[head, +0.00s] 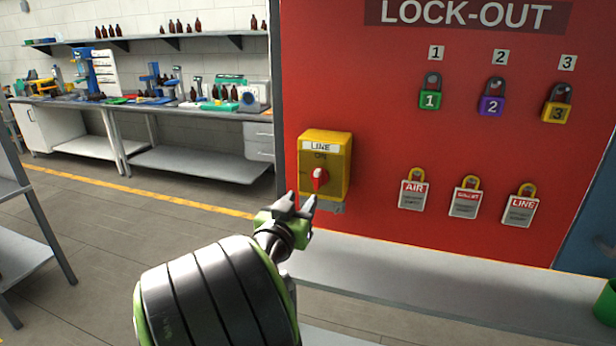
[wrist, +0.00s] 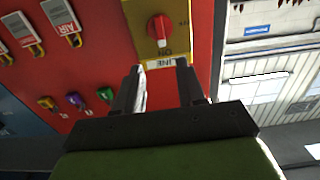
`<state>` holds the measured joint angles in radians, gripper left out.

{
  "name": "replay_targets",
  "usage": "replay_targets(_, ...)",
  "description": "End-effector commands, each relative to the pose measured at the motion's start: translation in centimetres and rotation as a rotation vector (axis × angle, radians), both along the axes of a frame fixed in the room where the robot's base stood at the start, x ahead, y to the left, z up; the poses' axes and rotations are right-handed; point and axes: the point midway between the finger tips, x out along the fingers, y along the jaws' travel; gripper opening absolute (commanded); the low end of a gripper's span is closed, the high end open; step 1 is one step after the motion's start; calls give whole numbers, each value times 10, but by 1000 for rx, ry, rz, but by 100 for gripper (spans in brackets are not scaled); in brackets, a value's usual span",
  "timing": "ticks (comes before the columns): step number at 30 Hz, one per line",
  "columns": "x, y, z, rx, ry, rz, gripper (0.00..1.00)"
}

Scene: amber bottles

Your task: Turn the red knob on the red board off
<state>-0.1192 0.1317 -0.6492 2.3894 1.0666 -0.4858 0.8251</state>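The red knob (head: 320,179) sits on the front of a yellow switch box (head: 341,165) labelled LINE and ON, mounted on the red lock-out board (head: 385,150). The knob's handle points roughly up and down, in line with the ON mark. My gripper (head: 302,202) is just below and in front of the knob, apart from it. In the wrist view, which is upside down, the red knob (wrist: 159,31) shows beyond my gripper (wrist: 160,82). The two fingers are spread with nothing between them.
Padlocks (head: 430,98) numbered 1, 2 and 3 hang at the board's upper right, with tags (head: 465,200) below them. A grey shelf (head: 420,290) runs under the board. A workbench (head: 150,105) with bottles and tools stands at the back left. Floor is open between.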

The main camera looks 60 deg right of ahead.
Motion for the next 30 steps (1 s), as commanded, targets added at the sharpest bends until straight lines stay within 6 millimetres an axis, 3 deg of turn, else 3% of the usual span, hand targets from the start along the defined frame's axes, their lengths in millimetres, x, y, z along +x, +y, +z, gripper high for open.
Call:
replay_targets(6,5,-57,4,-3,4,-10,39)
replay_targets(12,14,-94,3,0,3,-4,39)
replay_targets(23,17,-104,0,2,0,1,39)
replay_targets(30,17,-104,0,2,0,1,4)
